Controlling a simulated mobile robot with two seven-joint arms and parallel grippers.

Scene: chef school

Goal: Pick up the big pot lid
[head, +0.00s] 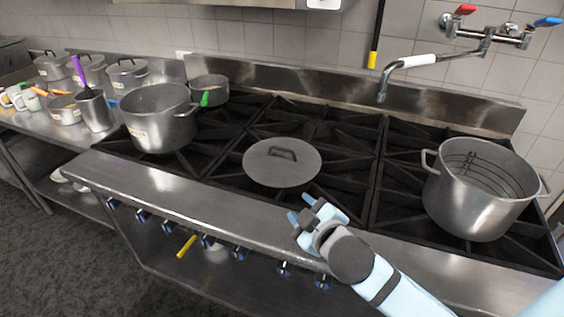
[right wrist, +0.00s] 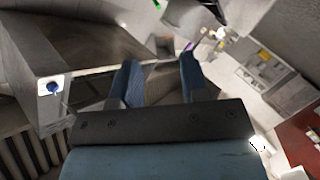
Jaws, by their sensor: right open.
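The big pot lid (head: 268,166) is a round grey metal lid with a dark bar handle (head: 282,153) on top. It lies flat on the black stove grates in the middle of the head view. My right gripper (head: 300,207) is open and empty. In the head view it is in front of the lid, over the front edge of the stove, and apart from the lid. In the right wrist view its two blue fingers (right wrist: 158,80) stand apart with nothing between them. I cannot make out the lid in that view. My left gripper is not in view.
A large open pot (head: 478,195) stands on the right grates. Another large pot (head: 160,122) and a smaller one (head: 209,90) stand on the left. A faucet (head: 420,61) reaches over the back. Knobs line the stove's front ledge (head: 190,201). The grates around the lid are clear.

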